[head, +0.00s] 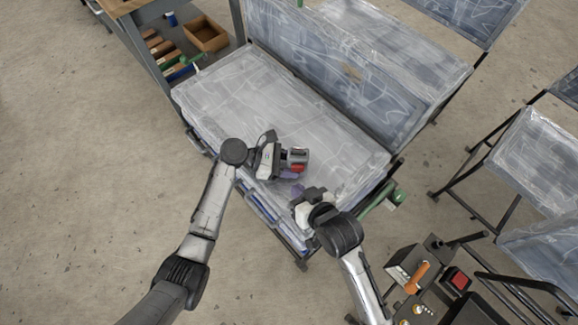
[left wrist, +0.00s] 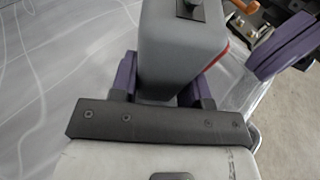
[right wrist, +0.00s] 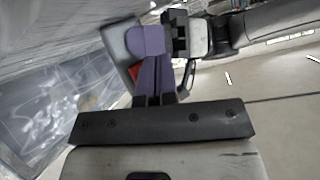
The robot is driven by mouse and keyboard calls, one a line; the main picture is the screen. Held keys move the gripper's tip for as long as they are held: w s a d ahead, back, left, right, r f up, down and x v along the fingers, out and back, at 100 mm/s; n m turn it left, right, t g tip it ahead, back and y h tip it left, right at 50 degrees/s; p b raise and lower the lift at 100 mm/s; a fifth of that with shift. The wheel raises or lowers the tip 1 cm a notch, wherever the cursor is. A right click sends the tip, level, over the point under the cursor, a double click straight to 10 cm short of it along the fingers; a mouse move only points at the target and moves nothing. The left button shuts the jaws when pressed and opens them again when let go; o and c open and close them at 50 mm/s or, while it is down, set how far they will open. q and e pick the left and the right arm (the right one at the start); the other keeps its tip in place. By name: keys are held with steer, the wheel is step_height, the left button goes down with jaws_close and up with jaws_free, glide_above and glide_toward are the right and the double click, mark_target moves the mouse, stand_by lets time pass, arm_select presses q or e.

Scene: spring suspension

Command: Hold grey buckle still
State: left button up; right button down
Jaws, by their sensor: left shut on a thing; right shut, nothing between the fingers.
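The grey buckle (head: 298,155), with a red button on it, is above the plastic-covered seat (head: 225,95) in the head view. My left gripper (head: 284,165) is shut on it. In the left wrist view the purple fingers lie on either side of the buckle's grey body (left wrist: 182,50), with a red edge at its right. My right gripper (head: 298,191) is shut and empty, just below and apart from the buckle in the head view. In the right wrist view its closed purple fingers (right wrist: 152,70) partly hide the buckle (right wrist: 116,38).
The plastic-covered seat back (head: 340,65) rises behind the buckle. A workbench with a cardboard box (head: 206,35) stands at upper left. A control panel with an orange handle (head: 416,278) is at lower right. More wrapped seats (head: 540,150) stand at right. The left floor is clear.

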steer(key=shift+w, duration=1.1)
steer(key=shift+w, duration=0.2)
stand_by(1.3)
steer(key=shift+w, duration=0.25)
steer(key=shift+w, duration=0.2)
stand_by(0.5)
steer(key=shift+s, duration=0.7)
steer(key=shift+s, duration=3)
stand_by(0.3)
